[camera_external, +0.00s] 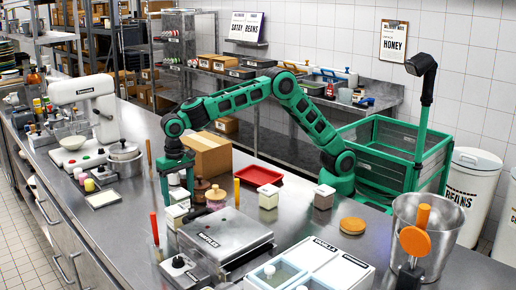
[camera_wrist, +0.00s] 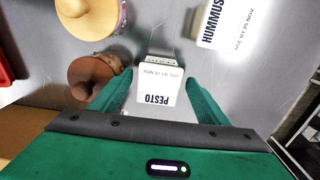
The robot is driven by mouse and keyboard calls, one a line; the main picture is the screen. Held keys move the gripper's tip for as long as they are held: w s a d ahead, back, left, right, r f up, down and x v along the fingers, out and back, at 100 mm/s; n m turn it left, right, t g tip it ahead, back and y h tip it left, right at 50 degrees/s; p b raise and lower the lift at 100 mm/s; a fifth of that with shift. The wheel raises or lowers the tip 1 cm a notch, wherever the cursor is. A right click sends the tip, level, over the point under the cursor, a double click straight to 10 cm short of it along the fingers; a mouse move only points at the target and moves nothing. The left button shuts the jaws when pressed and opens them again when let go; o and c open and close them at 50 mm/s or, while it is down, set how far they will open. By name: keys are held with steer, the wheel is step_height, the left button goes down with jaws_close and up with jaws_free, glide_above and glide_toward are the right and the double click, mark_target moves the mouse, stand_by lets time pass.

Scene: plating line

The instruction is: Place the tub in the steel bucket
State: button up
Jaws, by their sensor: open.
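A white tub labelled PESTO (camera_wrist: 158,85) stands between the fingers of my gripper (camera_wrist: 157,92) in the wrist view, with clear gaps at its sides. My gripper is open. In the external view my gripper (camera_external: 178,182) points down over a pale tub (camera_external: 180,195) on the steel counter, partly hidden by the fingers. A second white tub, labelled HUMMUS (camera_wrist: 228,25), stands close by; it also shows in the external view (camera_external: 174,215). The steel bucket (camera_external: 452,222) stands at the far right of the counter, away from my gripper; its inside is mostly hidden.
A brown jar (camera_wrist: 95,75) and a tan jar (camera_wrist: 92,25) stand beside the tub. An orange-topped tool (camera_external: 415,240) shows in front of the bucket.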

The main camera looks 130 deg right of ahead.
steer(key=shift+f, duration=1.35)
steer(key=shift+c, duration=0.6)
steer(key=c, duration=1.3)
steer(key=shift+o, duration=0.2)
steer(key=shift+r, duration=0.1)
steer(key=shift+r, duration=0.45)
steer(key=r, duration=0.1)
steer(key=a+r, duration=0.1)
steer(key=r, duration=0.1)
steer(key=shift+s+r, duration=0.1)
steer(key=shift+r, duration=0.2)
steer(key=s+a+r, duration=0.3)
steer(key=a+r, duration=0.3)
steer(key=a, duration=0.4)
steer(key=shift+a+r, duration=0.15)
steer(key=shift+r, duration=0.1)
